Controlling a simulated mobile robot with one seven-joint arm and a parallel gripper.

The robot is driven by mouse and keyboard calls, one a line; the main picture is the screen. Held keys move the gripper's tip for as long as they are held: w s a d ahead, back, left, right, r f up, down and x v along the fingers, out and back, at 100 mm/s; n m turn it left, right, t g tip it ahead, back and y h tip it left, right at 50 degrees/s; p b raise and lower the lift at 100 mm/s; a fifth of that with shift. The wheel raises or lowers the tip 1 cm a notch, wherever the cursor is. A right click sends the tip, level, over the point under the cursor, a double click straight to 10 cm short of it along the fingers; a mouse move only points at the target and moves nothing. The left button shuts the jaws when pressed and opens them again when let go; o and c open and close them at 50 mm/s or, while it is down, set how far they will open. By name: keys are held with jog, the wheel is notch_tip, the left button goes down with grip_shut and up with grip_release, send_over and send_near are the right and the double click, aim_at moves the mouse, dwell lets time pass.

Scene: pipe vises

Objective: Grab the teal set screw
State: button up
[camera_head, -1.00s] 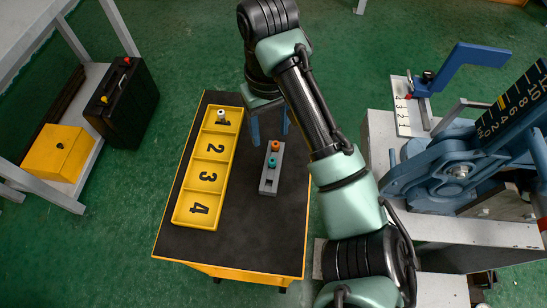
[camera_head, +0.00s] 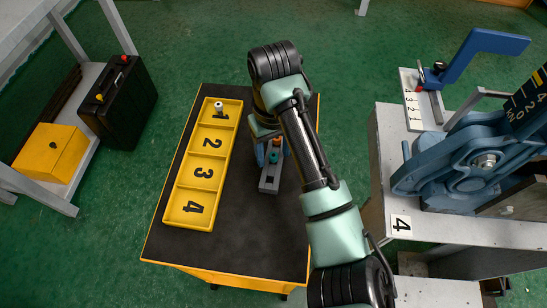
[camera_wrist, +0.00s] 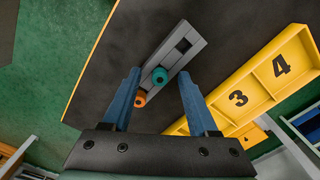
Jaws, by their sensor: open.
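The teal set screw (camera_head: 273,157) stands in a grey holder block (camera_head: 268,184) on the black cart top. It also shows in the wrist view (camera_wrist: 159,75), ahead of my fingertips and between their lines. An orange set screw (camera_head: 277,141) stands beside it in the same block, and shows in the wrist view (camera_wrist: 140,98) near the left finger. My gripper (camera_wrist: 158,80) is open, with blue fingers spread around the block and nothing held. In the head view my gripper (camera_head: 269,155) is over the block, partly hidden by my arm.
A yellow tray (camera_head: 187,222) with numbered compartments lies left of the block; a white-topped screw (camera_head: 218,104) stands in compartment 1. A blue vise (camera_head: 465,165) stands on a grey bench at right. The cart top in front is clear.

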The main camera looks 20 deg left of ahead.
grip_shut()
jog(key=shift+r, duration=0.1)
dwell(0.3)
